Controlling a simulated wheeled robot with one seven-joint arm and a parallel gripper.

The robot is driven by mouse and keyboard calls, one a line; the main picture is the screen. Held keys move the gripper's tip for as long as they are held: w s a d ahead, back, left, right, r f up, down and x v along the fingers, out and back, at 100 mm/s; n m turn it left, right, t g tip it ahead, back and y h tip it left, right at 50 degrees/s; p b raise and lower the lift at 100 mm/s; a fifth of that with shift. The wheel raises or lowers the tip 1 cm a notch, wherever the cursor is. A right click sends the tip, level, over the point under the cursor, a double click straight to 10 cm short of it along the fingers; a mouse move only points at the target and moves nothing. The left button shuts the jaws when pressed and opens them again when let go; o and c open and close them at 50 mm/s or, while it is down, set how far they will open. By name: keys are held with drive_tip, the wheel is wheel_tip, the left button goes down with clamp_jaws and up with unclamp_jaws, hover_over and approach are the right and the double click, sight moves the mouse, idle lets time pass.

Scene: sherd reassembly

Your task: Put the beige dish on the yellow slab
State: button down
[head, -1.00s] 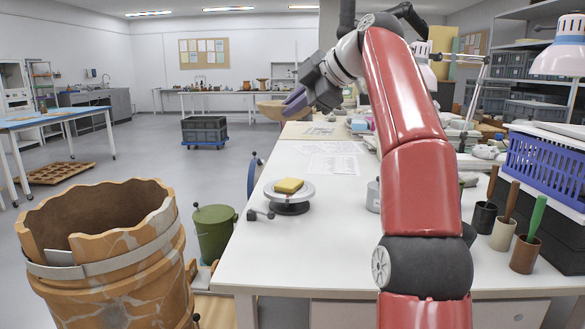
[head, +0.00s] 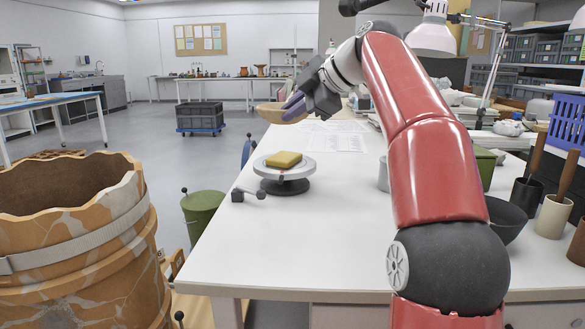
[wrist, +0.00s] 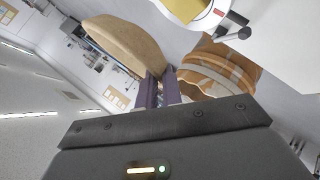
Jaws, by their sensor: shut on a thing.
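The beige dish (head: 270,112) is a shallow bowl held up in the air above the far left part of the table. My gripper (head: 294,106) is shut on its rim with purple fingers. In the wrist view the dish (wrist: 122,42) shows tilted, gripped at its edge by the fingers (wrist: 158,84). The yellow slab (head: 284,159) lies on a round grey turntable (head: 300,172) near the table's left edge. The slab also shows at the top of the wrist view (wrist: 184,8). The dish is apart from the slab, above and beyond it in the head view.
A large cracked terracotta vessel (head: 110,235) stands on the left, with a green bin (head: 203,215) beside it. A small dark clamp with a lever (head: 240,194) is by the turntable. A dark bowl (head: 505,220) and tool cups (head: 553,216) stand at the right. The white table's middle (head: 330,230) is clear.

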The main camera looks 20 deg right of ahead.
wheel_tip(320, 180, down, 8)
drive_tip(key=b, duration=0.2)
drive_tip(key=shift+r+b, duration=0.1)
drive_tip(key=shift+b, duration=0.3)
drive_tip(key=c, duration=1.6)
unclamp_jaws()
drive_tip(key=shift+o, duration=0.2)
drive_tip(key=shift+d+r, duration=0.1)
drive_tip(key=shift+r, duration=0.05)
drive_tip(key=p+v, duration=0.1)
drive_tip(key=v, duration=1)
drive_tip(key=shift+s+d+p, duration=0.2)
drive_tip(key=shift+s+p, duration=0.1)
drive_tip(key=shift+p, duration=0.05)
drive_tip(key=shift+r, duration=0.1)
